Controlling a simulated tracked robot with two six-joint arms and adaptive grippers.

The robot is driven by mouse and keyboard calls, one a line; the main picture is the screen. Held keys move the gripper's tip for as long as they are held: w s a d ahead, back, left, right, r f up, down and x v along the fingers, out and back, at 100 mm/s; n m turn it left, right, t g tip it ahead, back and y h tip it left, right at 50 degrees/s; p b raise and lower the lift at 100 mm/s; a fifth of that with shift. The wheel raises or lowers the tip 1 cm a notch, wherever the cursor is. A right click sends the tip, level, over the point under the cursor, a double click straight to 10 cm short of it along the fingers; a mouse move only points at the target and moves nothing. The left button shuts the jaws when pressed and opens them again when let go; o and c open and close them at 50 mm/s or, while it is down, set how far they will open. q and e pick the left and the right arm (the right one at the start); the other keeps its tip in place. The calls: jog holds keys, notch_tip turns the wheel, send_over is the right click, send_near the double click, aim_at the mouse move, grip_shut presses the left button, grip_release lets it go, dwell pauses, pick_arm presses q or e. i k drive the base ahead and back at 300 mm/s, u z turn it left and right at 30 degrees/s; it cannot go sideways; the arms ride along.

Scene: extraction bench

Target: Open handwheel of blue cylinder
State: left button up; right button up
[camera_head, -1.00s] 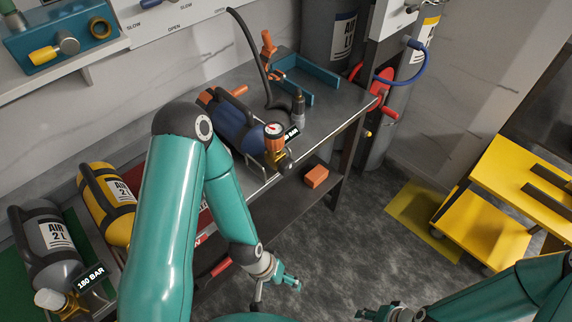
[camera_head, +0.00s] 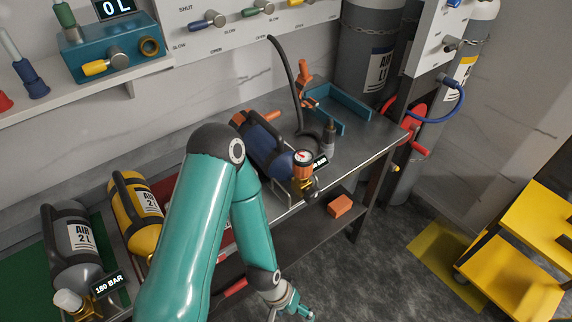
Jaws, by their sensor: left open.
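The blue cylinder (camera_head: 268,145) lies in a rack on the bench. Its valve end faces the front edge, with a round gauge (camera_head: 303,158) above a brass valve (camera_head: 302,183). A small black label beside the gauge is partly covered by it. I cannot clearly make out the handwheel at the valve. My left gripper (camera_head: 302,311) is open and empty at the bottom edge of the picture, below and in front of the bench, well apart from the blue cylinder. My left arm passes in front of the bench and hides part of it. My right gripper is out of view.
A yellow cylinder (camera_head: 137,208) and a grey cylinder (camera_head: 73,244) lie at the left. A black hose (camera_head: 287,75) rises behind the blue cylinder, near a teal bracket (camera_head: 346,103). An orange block (camera_head: 340,206) sits on the lower shelf. A yellow cart (camera_head: 510,281) stands at right.

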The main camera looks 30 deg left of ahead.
aim_at(312, 194)
jog(key=u, duration=0.05)
jog(key=k, duration=1.25)
jog(key=i, duration=0.6)
jog(key=z, duration=0.45)
